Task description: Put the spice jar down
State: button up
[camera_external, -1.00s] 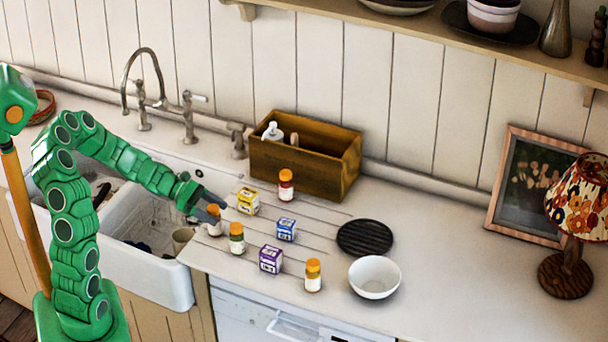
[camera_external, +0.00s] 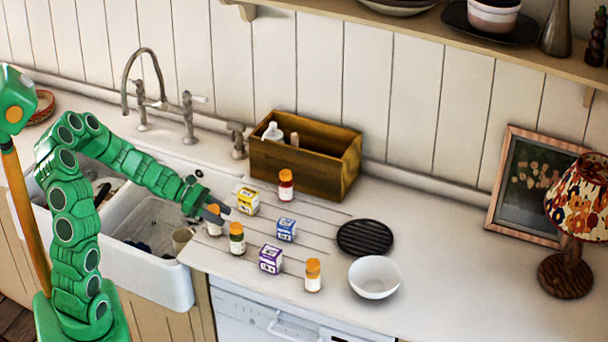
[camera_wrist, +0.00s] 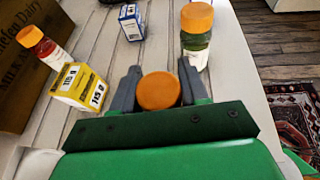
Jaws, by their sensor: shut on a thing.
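My gripper (camera_external: 222,213) is at the left edge of the group of jars and boxes on the counter, beside the sink. It is shut on a spice jar (camera_external: 214,228) with an orange lid and a pale body. In the wrist view the jar's round orange lid (camera_wrist: 158,91) sits between the two grey fingers. The jar is upright and its base is at or very close to the counter; I cannot tell if it touches. The fingers hide part of it.
A green-bodied jar (camera_external: 237,238) and a yellow box (camera_external: 248,200) stand close by. A blue box (camera_external: 286,229), purple box (camera_external: 271,259), red jar (camera_external: 286,186) and another orange-lidded jar (camera_external: 313,275) stand further right. A white bowl (camera_external: 374,278) and black trivet (camera_external: 365,238) lie beyond.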

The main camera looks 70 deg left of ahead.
jog(key=shift+r, duration=4.65)
jog(key=w+d+r, duration=0.1)
jog(key=w+d, duration=0.2)
jog(key=w, duration=0.6)
jog(key=w+d+r, duration=0.1)
jog(key=w+d, duration=0.1)
jog(key=w, duration=0.6)
jog(key=w+d+r+m+g+h, duration=0.1)
jog(key=w+d+r, duration=0.3)
jog(key=w+d, duration=0.9)
jog(key=shift+w+a+f, duration=0.2)
jog(key=shift+w+f, duration=6.4)
jog(key=shift+w, duration=0.15)
jog(key=shift+f, duration=0.1)
jog(key=o, duration=1.2)
